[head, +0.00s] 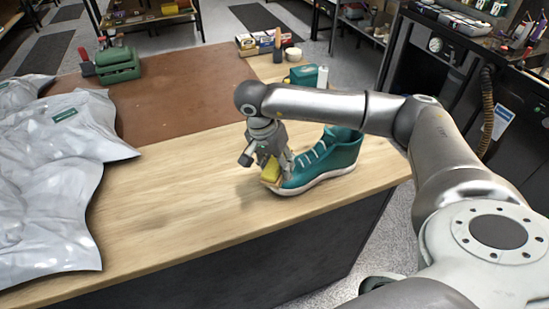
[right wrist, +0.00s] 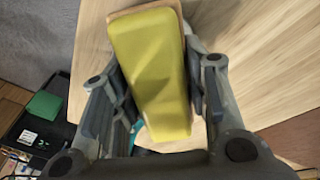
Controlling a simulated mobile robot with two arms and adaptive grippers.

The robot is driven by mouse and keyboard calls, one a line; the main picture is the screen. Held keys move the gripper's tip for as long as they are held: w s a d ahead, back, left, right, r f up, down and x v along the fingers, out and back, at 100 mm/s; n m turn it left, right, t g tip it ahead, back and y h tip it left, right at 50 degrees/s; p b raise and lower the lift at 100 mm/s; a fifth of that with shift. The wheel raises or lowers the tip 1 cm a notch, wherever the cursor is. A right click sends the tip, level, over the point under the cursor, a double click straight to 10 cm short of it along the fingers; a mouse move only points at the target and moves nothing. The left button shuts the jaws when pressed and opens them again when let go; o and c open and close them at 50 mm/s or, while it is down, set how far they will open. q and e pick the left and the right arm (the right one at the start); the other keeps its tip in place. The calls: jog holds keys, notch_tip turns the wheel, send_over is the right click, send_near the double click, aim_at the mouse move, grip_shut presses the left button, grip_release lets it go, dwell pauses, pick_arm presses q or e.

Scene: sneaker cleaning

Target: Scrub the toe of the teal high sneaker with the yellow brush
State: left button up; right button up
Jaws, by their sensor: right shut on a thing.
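The teal high sneaker (head: 325,158) with white laces and a pale sole stands upright on the wooden bench, toe pointing left. My right gripper (head: 273,171) is shut on the yellow brush (head: 271,170) at the sneaker's toe. In the right wrist view the brush (right wrist: 153,70) lies between the two fingers (right wrist: 158,88), yellow side toward the camera, with a tan edge. The brush hides most of the toe there; only a sliver of teal shows below it. I cannot tell whether the brush touches the toe. My left gripper is not in view.
Grey plastic bags (head: 50,185) cover the left of the bench (head: 165,215). A brown mat (head: 165,105) with a green vise-like tool (head: 117,65) lies behind. Boxes and bottles (head: 305,76) stand behind the sneaker. Bare wood lies left of the brush.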

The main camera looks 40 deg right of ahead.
jog(key=shift+s+a+f, duration=0.1)
jog(key=shift+s+a, duration=0.1)
jog(key=shift+s, duration=0.85)
jog(key=shift+s+a+f, duration=0.1)
jog(key=shift+s+a, duration=0.1)
jog(key=shift+s, duration=0.8)
jog(key=shift+f+b, duration=0.2)
jog(key=shift+b, duration=0.2)
jog(key=shift+w+d+b, duration=0.2)
jog(key=shift+w+b, duration=0.45)
jog(key=shift+w, duration=0.35)
jog(key=shift+w+d+b, duration=0.25)
jog(key=shift+w+b, duration=0.15)
jog(key=shift+w, duration=0.5)
jog(key=shift+w+d+b, duration=0.2)
jog(key=shift+w+b, duration=0.15)
jog(key=shift+w, duration=0.5)
jog(key=shift+w+d+r+b, duration=0.1)
jog(key=shift+w+d+b, duration=0.05)
jog(key=shift+w, duration=0.45)
jog(key=shift+w+d+r+b, duration=0.1)
jog(key=shift+w+b, duration=0.05)
jog(key=shift+w, duration=0.45)
jog(key=shift+p+v, duration=1.9)
jog(key=shift+v, duration=1.1)
